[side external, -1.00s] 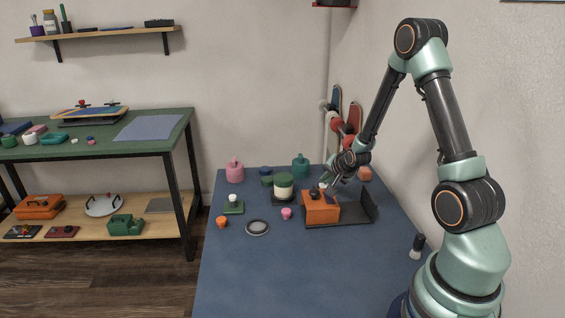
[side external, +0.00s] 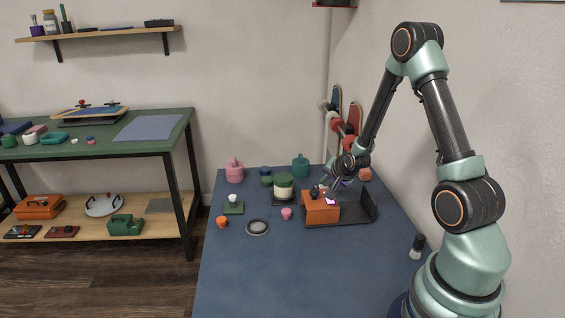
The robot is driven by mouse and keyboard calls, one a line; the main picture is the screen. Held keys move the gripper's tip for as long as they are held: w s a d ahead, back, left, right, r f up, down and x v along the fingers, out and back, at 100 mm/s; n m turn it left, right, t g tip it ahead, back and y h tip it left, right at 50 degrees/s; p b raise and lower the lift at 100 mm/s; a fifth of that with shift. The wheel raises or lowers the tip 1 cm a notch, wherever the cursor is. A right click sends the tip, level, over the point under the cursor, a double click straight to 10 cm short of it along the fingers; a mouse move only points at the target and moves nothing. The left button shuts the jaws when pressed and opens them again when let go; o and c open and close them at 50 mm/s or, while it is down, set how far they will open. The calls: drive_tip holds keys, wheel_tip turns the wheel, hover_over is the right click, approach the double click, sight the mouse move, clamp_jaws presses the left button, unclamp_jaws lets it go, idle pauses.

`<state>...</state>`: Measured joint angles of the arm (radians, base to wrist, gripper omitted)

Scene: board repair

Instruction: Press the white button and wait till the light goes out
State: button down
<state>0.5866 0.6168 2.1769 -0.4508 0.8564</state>
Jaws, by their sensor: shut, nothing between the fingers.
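An orange box (side external: 320,213) stands on a dark tray on the blue table, with a dark knob on its top. A small patch on its top right (side external: 330,201) glows pinkish white. My gripper (side external: 327,187) is shut, with its tips low at the back of the box's top. The tips seem to touch the box or hover just above it; I cannot tell which. A small white spot, perhaps the white button, showed there earlier and is now hidden by the gripper.
A green block with a white knob (side external: 233,203), a grey ring (side external: 257,228), a pink piece (side external: 286,213) and a cream-and-green jar (side external: 284,187) stand to the left. The table's front is clear.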

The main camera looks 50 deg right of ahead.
drive_tip(key=shift+r, duration=0.9)
drive_tip(key=shift+r, duration=2.55)
